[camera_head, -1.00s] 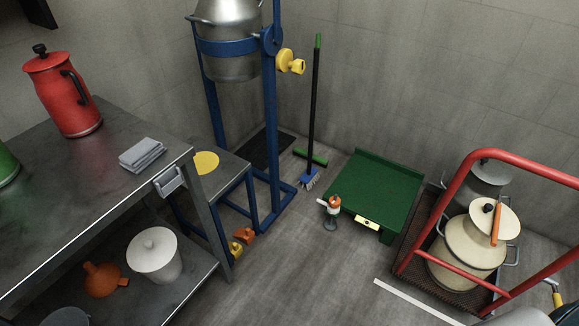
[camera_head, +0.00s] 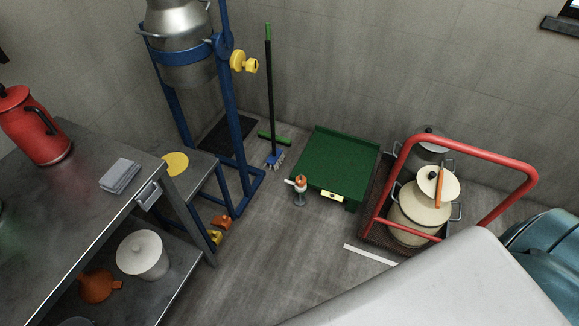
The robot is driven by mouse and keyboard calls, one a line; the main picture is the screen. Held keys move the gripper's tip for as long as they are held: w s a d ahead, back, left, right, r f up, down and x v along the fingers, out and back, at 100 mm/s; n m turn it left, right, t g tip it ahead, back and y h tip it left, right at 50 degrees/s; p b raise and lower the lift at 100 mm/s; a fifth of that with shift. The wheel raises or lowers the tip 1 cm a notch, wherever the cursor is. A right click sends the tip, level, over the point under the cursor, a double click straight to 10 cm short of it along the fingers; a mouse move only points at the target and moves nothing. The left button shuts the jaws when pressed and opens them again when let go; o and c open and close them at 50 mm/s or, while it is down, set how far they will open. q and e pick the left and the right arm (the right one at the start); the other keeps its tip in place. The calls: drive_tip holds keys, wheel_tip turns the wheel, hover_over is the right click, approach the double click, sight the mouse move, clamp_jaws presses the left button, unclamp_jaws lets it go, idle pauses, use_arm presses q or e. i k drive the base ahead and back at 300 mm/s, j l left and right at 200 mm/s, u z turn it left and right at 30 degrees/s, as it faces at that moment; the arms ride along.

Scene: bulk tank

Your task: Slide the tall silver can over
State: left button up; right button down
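A silver can (camera_head: 183,46) hangs upright in a blue stand at the upper left, its top cut off by the picture edge. Another silver can (camera_head: 429,146) stands on the red-railed trolley (camera_head: 372,222) at the right, partly hidden behind a cream can (camera_head: 416,210). I cannot tell for certain which of them is the tall silver can. Neither of my grippers shows in this view.
A steel table (camera_head: 85,205) with a red jug (camera_head: 33,127) stands left. A green platform (camera_head: 340,160) and small orange-topped object (camera_head: 300,190) are mid-floor. A broom leans on the wall. A large pale surface (camera_head: 450,290) covers the lower right.

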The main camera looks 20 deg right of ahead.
sight(418, 157)
drive_tip(key=z, duration=1.9)
drive_tip(key=i+l+z, duration=0.2)
drive_tip(key=l+z, duration=0.25)
drive_tip(key=i+l+z, duration=0.6)
drive_tip(key=z, duration=0.25)
drive_tip(key=i+l+z, duration=0.1)
drive_tip(key=i+z, duration=0.35)
drive_tip(key=i+l+u, duration=0.15)
drive_tip(key=i, duration=0.35)
drive_tip(key=i+l+u, duration=0.15)
drive_tip(key=i, duration=0.35)
